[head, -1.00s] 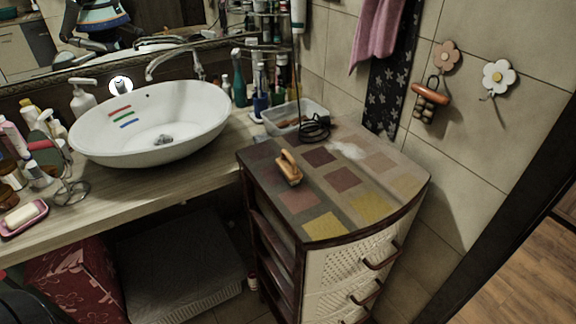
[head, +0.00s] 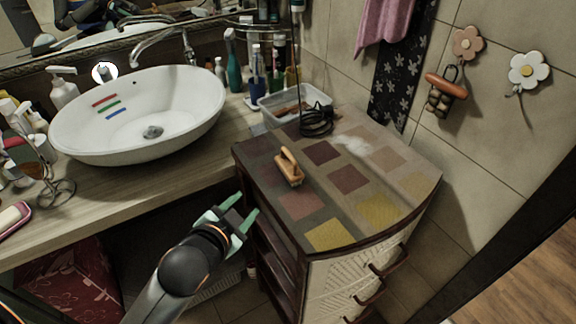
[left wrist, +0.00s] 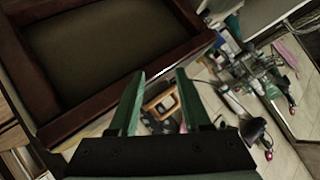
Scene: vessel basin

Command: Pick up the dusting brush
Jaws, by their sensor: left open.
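The dusting brush (head: 289,167) has a tan wooden handle and lies on the patchwork top of the cabinet (head: 300,205), near its left edge. My left gripper (head: 246,205) is open and empty. In the head view it is in front of the cabinet's left side, below and left of the brush and apart from it. In the left wrist view, an orange-tan handled thing, seemingly the brush (left wrist: 160,104), shows between the open fingers (left wrist: 160,88), farther off. Its lower part is hard to make out. My right gripper is not in view.
A clear bin (head: 297,103) and a coiled black cable (head: 317,120) are behind the brush. The white basin (head: 140,105) stands on the counter at left. White powder (head: 355,146) lies on the cabinet top, whose front part is clear.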

